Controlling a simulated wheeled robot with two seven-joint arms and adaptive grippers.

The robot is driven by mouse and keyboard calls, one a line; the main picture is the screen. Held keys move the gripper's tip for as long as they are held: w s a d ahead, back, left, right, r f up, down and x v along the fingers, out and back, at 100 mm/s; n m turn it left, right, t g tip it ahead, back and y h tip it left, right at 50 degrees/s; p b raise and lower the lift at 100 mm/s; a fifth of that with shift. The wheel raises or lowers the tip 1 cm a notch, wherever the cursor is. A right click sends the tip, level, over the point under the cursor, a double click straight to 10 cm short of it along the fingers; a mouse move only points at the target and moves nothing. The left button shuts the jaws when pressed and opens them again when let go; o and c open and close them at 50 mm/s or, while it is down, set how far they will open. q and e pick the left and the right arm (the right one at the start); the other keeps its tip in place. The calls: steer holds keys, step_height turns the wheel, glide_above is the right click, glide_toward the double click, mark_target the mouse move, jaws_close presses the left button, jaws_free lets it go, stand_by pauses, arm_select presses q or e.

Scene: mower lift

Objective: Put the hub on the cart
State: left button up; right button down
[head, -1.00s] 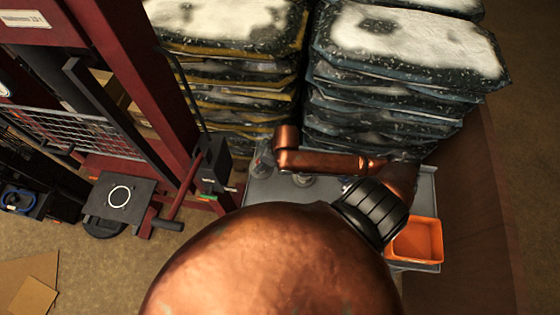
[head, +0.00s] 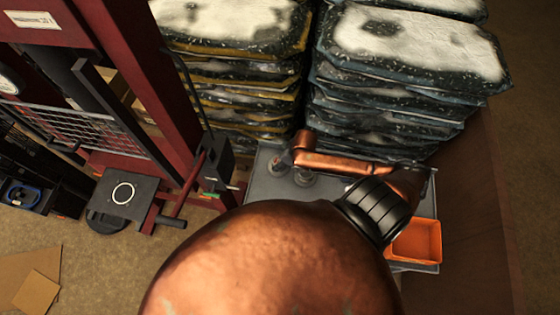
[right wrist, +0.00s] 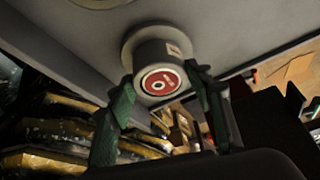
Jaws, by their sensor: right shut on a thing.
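The hub (right wrist: 160,82) is a grey round piece with a wide flange and a red disc on its face. In the right wrist view my right gripper (right wrist: 163,90) has its two green fingers on either side of it, shut on it. The grey cart (head: 262,190) lies behind the hub in that view. I cannot tell whether the flange touches the cart's top. In the head view the held hub (head: 281,163) shows small over the cart's left part, below the bend of my copper right arm, with the gripper largely hidden. My left gripper is out of view.
Another round grey piece (head: 303,178) sits on the cart beside the held hub. An orange bin (head: 416,240) is at the cart's right. Stacked bags (head: 400,60) stand behind. A red lift frame (head: 140,80) with a dark plate (head: 122,195) stands left.

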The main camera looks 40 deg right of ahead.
steer(key=shift+w, duration=0.1)
steer(key=c, duration=1)
jaws_free()
steer(key=shift+f, duration=0.2)
steer(key=shift+o, duration=0.2)
steer(key=v, duration=1.2)
steer(key=shift+r, duration=0.15)
steer(key=shift+a, duration=0.1)
